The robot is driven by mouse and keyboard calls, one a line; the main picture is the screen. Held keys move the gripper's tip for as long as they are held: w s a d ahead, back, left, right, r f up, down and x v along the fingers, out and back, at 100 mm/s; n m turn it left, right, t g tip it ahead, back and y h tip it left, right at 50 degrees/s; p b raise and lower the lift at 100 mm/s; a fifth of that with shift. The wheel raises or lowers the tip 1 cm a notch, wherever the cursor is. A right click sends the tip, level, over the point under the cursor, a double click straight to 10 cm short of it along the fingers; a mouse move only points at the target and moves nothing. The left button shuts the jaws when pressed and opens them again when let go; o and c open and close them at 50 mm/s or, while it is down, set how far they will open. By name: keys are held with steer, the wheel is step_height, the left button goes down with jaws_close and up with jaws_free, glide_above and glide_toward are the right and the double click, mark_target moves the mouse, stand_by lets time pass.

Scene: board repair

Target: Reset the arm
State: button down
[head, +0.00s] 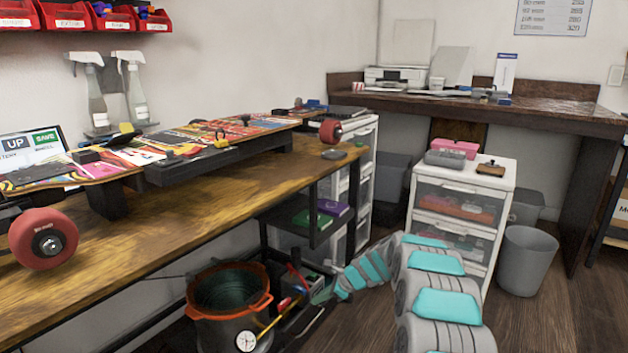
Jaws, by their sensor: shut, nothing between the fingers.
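My grey and teal arm comes up from the bottom right of the head view, bends over, and runs left and downward, narrowing toward the dark area under the workbench. I cannot make out my gripper's fingers at its far end, among dark items and red tool handles. The arm's far end shows beside a toolbox-like dark container (312,322) and to the right of an orange-rimmed pot (228,318). I cannot tell whether it touches either of them.
A skateboard (190,150) lies along the wooden workbench (150,240) at left, red wheels showing. A round gauge (246,341) is near the pot. Behind the arm stand a white drawer unit (463,190) and a grey bin (526,262). Floor at right is clear.

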steer(key=s+r+n+g+h+p, duration=0.15)
steer(key=s+r+n, duration=0.35)
steer(key=s+r, duration=0.5)
steer(key=s+r+n+g+h, duration=0.15)
steer(key=s+r+n, duration=0.5)
steer(key=s, duration=0.85)
steer(key=s+d+r+n+h, duration=0.1)
steer(key=s+d+n, duration=0.2)
steer(key=s, duration=0.8)
steer(key=s+d+r+n+g+h, duration=0.1)
steer(key=s+d+n+h, duration=0.1)
steer(key=s+d, duration=0.4)
steer(key=s+d+r+n+g+h+p, duration=0.1)
steer(key=s+d+n, duration=0.3)
steer(key=s, duration=1.1)
steer(key=shift+s+d+r+h, duration=0.15)
steer(key=shift+s+r+h, duration=0.2)
steer(key=shift+h, duration=0.05)
